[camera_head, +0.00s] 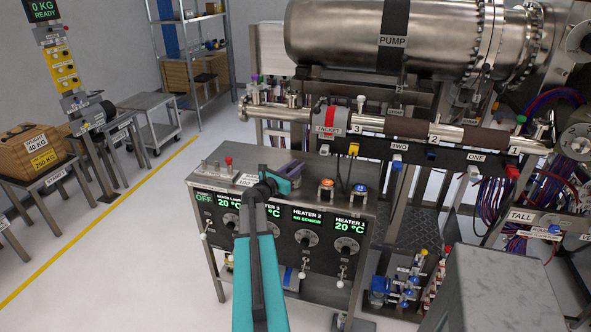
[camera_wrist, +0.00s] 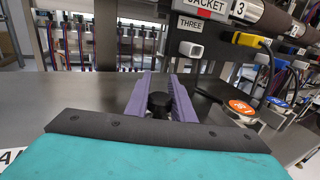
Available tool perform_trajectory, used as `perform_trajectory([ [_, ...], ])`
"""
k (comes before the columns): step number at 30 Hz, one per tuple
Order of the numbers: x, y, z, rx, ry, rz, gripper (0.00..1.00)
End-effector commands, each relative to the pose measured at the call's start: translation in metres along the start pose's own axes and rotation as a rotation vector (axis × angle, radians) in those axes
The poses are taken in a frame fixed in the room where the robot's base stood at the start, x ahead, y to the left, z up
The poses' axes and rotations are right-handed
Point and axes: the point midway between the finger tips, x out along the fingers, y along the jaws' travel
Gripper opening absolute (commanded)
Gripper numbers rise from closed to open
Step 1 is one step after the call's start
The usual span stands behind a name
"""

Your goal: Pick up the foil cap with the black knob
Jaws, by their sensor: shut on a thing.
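My gripper (camera_head: 292,169) is over the top of the steel heater cabinet (camera_head: 225,165), near its back edge. In the wrist view its two purple fingers (camera_wrist: 160,84) are closed on a black knob (camera_wrist: 160,104), which shows between them. The foil part of the cap is hidden below the knob, so I cannot tell whether it touches the cabinet top. In the head view my own arm and gripper hide the knob.
An orange-topped button (camera_head: 326,184) and a blue-topped one (camera_head: 360,188) stand on the cabinet to the right. A red-knobbed item (camera_head: 228,161) is at the left. The pipe with the JACKET label (camera_head: 327,131) runs behind. Open floor lies left.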

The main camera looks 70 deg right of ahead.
Motion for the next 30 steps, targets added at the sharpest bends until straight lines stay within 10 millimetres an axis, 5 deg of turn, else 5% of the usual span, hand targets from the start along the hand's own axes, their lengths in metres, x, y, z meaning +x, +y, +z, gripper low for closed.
perform_trajectory([
  [11,0.000,-0.001,0.031,0.002,-0.002,0.001,0.01],
  [30,-0.065,-0.049,0.038,0.000,-0.001,0.000,0.01],
])
